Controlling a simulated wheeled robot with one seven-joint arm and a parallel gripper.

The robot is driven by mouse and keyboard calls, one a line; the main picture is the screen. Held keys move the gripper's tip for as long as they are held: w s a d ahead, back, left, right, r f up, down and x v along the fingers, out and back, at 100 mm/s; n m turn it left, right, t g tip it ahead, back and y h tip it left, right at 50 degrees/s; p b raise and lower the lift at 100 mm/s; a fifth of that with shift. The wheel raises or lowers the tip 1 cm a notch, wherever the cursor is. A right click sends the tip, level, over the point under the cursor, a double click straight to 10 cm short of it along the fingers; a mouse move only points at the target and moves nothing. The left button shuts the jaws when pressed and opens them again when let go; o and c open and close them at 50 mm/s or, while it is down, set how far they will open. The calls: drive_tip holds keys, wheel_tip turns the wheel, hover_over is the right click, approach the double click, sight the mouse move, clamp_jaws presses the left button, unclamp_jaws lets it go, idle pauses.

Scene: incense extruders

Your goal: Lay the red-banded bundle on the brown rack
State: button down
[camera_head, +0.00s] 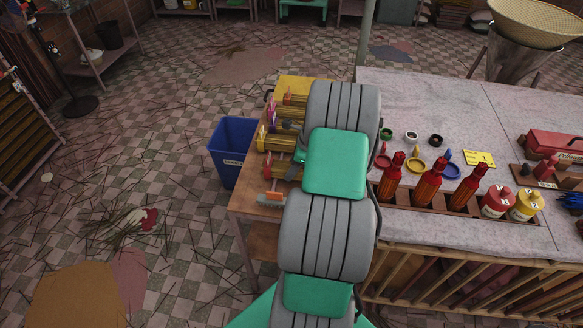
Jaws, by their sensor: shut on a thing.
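My gripper (297,166) is mostly hidden behind my own arm; only a grey and green piece shows, over the wooden side table (243,200). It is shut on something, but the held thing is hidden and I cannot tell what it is. Several yellow cylinders (275,142) with coloured parts lie on that table beside and partly under my arm. I cannot make out a red-banded bundle among them. A brown wooden rack (373,196) runs along the front of the stone-topped counter and holds upright red bottle-like things (428,183).
A blue bin (232,150) stands on the floor left of the side table. Red and yellow jars (497,203), small bowls (417,166) and a yellow sign (479,158) crowd the counter (430,100). The counter's back is mostly clear. An orange-handled tool (271,198) lies near the table's front.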

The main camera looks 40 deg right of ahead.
drive_tip(key=shift+f, duration=0.15)
drive_tip(key=c, duration=0.8)
unclamp_jaws()
drive_tip(key=v, duration=1.2)
drive_tip(key=w+a+r+n, duration=0.1)
drive_tip(key=a+r+n, duration=0.25)
drive_tip(key=a, duration=0.25)
drive_tip(key=w+a+r+n+h, duration=0.1)
drive_tip(key=w+a+r+n, duration=0.1)
drive_tip(key=a+n, duration=0.4)
drive_tip(key=w+a+r+n, duration=0.1)
drive_tip(key=a+r+n, duration=0.15)
drive_tip(key=a, duration=0.45)
drive_tip(key=s+a+n+h, duration=0.1)
drive_tip(key=s+a+n, duration=0.9)
drive_tip(key=a+n, duration=0.5)
drive_tip(key=shift+s+a+r+n+h+b, duration=0.2)
drive_tip(key=shift+r+n+h+b, duration=0.2)
drive_tip(key=shift+n, duration=0.4)
